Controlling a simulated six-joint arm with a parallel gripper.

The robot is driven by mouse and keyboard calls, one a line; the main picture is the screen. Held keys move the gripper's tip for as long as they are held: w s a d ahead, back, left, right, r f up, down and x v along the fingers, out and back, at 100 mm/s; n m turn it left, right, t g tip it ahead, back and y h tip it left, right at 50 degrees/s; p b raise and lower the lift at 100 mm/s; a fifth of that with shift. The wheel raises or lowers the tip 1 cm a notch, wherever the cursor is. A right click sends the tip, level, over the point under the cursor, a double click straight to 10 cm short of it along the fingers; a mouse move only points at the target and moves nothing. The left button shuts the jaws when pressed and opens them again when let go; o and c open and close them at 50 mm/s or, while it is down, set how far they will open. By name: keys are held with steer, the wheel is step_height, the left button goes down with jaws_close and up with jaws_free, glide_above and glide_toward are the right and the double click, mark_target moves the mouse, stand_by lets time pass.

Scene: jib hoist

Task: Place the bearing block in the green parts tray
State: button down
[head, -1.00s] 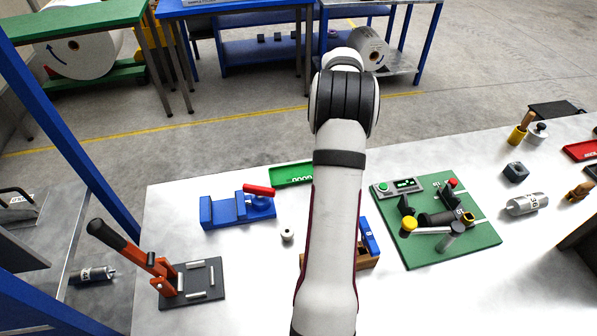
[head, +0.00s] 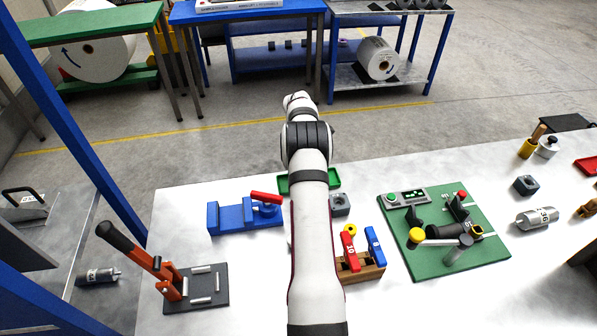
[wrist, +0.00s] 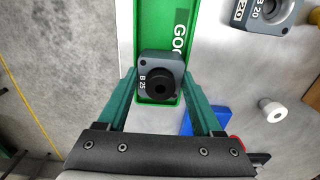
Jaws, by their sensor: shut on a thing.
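In the head view the green tray (head: 334,180) shows on both sides of my arm, at the table's far edge. My gripper and the held block are hidden behind my arm there.
A second grey block (wrist: 266,8), marked B 20, sits beside the tray; it also shows in the head view (head: 340,205). A blue vise (head: 232,217) stands left of the tray. A white cylinder (wrist: 272,110) stands nearby. A green fixture board (head: 400,235) lies to the right.

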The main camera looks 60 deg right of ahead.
steer(key=shift+c, duration=0.2)
jaws_free()
